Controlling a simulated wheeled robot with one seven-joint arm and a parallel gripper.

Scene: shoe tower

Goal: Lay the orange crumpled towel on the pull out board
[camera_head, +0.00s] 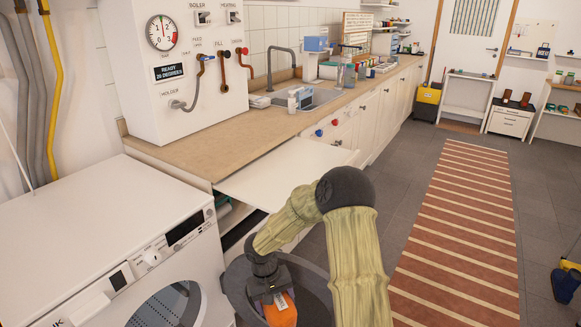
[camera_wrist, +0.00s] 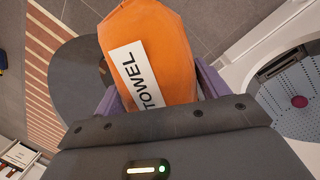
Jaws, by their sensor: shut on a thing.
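The orange towel (camera_wrist: 163,38) shows large in the wrist view, with a white label reading TOWEL. My gripper (camera_wrist: 152,95) is shut on it, with a purple finger on either side. In the head view the towel (camera_head: 281,308) hangs below my gripper (camera_head: 270,286), low in front of the washing machine and over a dark grey round tub. The pull-out board (camera_head: 285,172) is a bare cream panel sticking out from under the counter, above and behind the gripper. My arm hides part of its front right side.
The dark tub (camera_head: 236,282) surrounds the gripper on the floor. A white washing machine (camera_head: 120,240) stands close at left. The wooden counter (camera_head: 190,150) holds a sink (camera_head: 318,97) farther back. A striped rug (camera_head: 455,240) lies on open floor at right.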

